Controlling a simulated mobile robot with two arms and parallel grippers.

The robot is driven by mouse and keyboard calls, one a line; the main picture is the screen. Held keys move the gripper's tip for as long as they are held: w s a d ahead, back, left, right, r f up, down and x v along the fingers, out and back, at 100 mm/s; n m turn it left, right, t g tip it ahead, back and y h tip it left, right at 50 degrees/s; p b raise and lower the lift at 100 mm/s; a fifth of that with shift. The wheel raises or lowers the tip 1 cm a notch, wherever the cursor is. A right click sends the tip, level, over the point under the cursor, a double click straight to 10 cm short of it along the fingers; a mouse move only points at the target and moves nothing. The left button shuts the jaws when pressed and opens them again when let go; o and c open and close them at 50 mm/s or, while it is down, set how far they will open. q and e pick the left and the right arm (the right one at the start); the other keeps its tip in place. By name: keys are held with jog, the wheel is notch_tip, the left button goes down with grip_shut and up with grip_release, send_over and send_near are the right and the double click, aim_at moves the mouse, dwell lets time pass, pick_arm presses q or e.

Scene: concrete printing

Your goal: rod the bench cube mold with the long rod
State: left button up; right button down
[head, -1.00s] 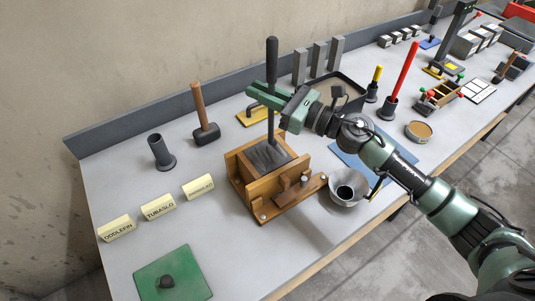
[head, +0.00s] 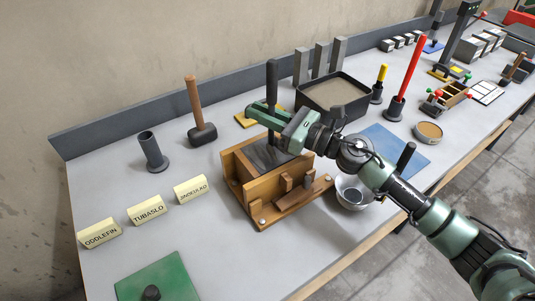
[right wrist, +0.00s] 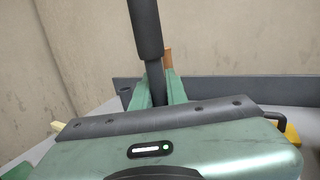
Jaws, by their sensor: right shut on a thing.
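The bench cube mold (head: 264,186) is a wooden box filled with dark grey mix, in the middle of the bench in the head view. My right gripper (head: 268,116) is above it, shut on the long rod (head: 272,82), a dark upright rod with a thick handle. The rod's handle also shows in the right wrist view (right wrist: 146,30), rising between the green fingers (right wrist: 159,88). The rod's lower end is hidden by the gripper and seems to be down in the mix; its depth cannot be told. My left gripper is out of view.
A metal bowl (head: 352,191) stands right of the mold, partly behind my arm. A dark tray of sand (head: 335,92) is behind it. A mallet (head: 201,132), a dark tube holder (head: 153,152) and name cards (head: 146,209) stand left, with clear bench between.

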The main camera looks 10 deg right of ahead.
notch_tip(320, 180, up, 9)
jog(key=p, duration=0.7)
jog(key=shift+p, duration=0.3)
